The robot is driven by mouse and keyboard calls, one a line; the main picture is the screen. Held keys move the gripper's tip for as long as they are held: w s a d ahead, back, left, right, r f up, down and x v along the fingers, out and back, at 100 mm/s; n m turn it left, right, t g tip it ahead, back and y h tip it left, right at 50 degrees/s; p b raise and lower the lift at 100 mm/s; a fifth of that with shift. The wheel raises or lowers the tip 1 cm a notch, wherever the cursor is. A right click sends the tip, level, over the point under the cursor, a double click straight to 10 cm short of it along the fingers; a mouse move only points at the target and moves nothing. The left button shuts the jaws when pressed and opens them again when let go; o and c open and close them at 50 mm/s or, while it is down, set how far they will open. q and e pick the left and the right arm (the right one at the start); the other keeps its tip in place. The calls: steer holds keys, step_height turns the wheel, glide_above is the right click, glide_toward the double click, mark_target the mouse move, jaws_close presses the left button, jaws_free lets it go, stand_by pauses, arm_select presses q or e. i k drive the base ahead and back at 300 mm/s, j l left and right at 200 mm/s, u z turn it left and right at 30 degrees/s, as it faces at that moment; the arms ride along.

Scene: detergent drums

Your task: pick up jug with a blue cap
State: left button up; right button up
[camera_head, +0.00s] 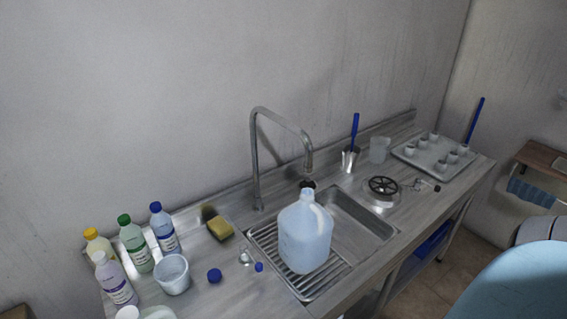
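A translucent light-blue jug (304,235) with a moulded handle at its upper right stands upright on the ribbed drainboard of the metal sink (285,281). A small dark shape (308,184) shows at its top, under the tap's spout; I cannot tell whether it is a cap on the jug. A blue cap (214,275) lies loose on the counter to the left of the sink, with a smaller blue piece (259,267) nearer the drainboard. Neither of my grippers is in view.
A tall metal tap (257,160) arches over the sink behind the jug. Several bottles, a pale tub (173,275) and a yellow sponge (220,228) stand at left. A black-wheeled item (383,187) and a tray of cups (412,158) are at right. A light-blue rounded object (515,285) fills the lower right.

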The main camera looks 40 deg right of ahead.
mark_target(306, 228)
steer(key=z, duration=1.45)
steer(key=i+l, duration=0.1)
steer(key=l, duration=0.35)
steer(key=i+l+u, duration=0.1)
steer(key=l, duration=0.3)
